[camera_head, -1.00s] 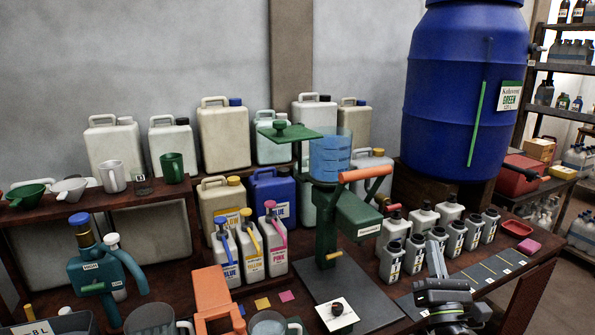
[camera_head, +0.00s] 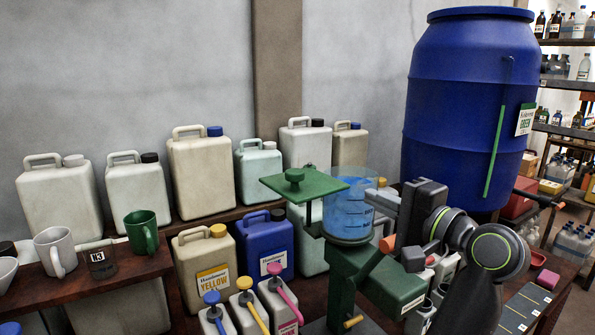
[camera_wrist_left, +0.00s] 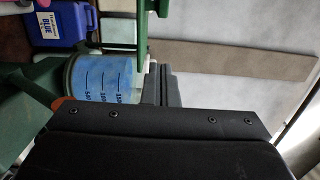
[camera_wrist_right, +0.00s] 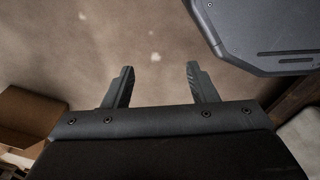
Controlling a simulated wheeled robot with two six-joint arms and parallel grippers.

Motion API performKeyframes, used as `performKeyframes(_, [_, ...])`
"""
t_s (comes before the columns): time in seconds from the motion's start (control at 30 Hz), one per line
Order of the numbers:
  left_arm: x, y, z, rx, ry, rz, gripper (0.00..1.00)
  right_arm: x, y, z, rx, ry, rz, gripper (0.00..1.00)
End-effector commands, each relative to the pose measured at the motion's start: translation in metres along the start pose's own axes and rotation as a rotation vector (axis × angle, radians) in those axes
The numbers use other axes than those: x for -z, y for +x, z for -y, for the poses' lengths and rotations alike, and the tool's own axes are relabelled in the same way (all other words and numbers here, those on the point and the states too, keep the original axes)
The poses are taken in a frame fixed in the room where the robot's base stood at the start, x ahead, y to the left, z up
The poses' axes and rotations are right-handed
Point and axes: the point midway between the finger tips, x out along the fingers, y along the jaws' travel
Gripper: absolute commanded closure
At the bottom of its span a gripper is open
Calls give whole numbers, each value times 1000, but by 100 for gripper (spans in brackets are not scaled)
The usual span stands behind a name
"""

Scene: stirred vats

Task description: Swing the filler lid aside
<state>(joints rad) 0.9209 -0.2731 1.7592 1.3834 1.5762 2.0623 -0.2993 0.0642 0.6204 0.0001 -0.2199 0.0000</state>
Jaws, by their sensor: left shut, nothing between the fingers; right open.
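The filler lid (camera_head: 303,186) is a flat green plate with a round green knob on top. It juts out to the left of the clear filler hopper (camera_head: 350,214); its right corner overlaps the hopper's rim in the picture. The hopper holds blue liquid, and its top looks uncovered. It also shows in the left wrist view (camera_wrist_left: 105,78). My left gripper (camera_head: 383,200) is shut and empty, close to the hopper's right side, on the far side from the knob. Its fingers also show in the left wrist view (camera_wrist_left: 166,86). My right gripper (camera_wrist_right: 159,72) is open and empty, outside the head view.
The green filler stand (camera_head: 350,275) has an orange handle (camera_head: 387,244) beside my left gripper. A large blue barrel (camera_head: 465,110) stands behind to the right. Jerrycans (camera_head: 200,175) line the back shelf. Pump bottles (camera_head: 245,312) stand in front on the left.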

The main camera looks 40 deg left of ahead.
Motion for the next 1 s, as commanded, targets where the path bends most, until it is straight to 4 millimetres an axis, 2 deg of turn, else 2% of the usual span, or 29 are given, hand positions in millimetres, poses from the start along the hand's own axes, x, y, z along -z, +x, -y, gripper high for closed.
performKeyframes(0.17, [0, 2, 2, -9, -14, -3, 100, 0, -3, -13, -15, -7, 0, 48])
performKeyframes(0.27, [-1, 12, 3, -7, -13, 0, 100, 1, -9, -15, -17, -7, 0, 48])
performKeyframes(0.77, [-2, 104, 6, -3, -9, 2, 100, 6, -62, -19, -18, -8, 1, 48])
performKeyframes(1.0, [-22, 121, 2, -7, -11, -2, 100, 8, -79, -18, -14, -6, 1, 48])
